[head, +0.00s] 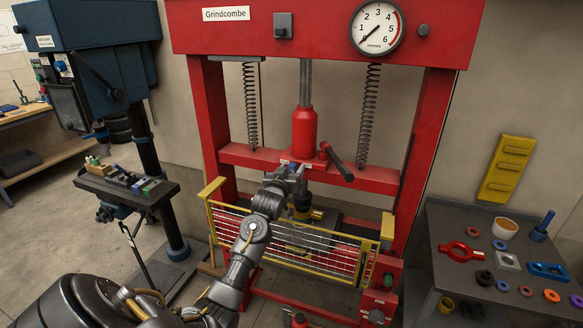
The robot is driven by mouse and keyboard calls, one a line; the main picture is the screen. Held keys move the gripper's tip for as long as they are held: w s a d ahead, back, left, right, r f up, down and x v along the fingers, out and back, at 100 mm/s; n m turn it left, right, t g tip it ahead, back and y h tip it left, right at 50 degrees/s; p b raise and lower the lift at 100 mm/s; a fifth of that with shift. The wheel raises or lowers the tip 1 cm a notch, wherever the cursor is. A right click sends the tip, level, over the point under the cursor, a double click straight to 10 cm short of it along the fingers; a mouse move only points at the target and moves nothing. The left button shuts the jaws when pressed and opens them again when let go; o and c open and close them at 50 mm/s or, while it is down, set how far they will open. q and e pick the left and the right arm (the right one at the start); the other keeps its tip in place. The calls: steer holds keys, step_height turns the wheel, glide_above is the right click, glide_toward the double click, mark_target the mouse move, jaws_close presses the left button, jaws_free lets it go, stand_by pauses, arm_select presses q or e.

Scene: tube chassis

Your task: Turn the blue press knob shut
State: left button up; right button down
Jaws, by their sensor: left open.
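The red press (227,155) stands in the middle, with a red jack (304,132) and a dark lever handle (340,166) at its cross beam. My left gripper (291,171) is open at the front of the cross beam, just left of the lever and below a small white label. I cannot make out the blue knob clearly; the gripper covers that part of the beam. Whether the fingers are around a knob or touching one cannot be told. My right gripper is not in view.
A yellow mesh guard (290,257) stands across the press front, below my left gripper. A dark blue drill press (90,45) stands at the left. A grey table (445,215) with rings, a cup and loose parts is at the right. A pressure gauge (377,27) is above.

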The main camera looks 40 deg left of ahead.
arm_select(q)
steer(key=shift+w+a, duration=0.1)
steer(key=shift+w, duration=0.2)
steer(key=c, duration=1)
steer(key=shift+o, duration=0.2)
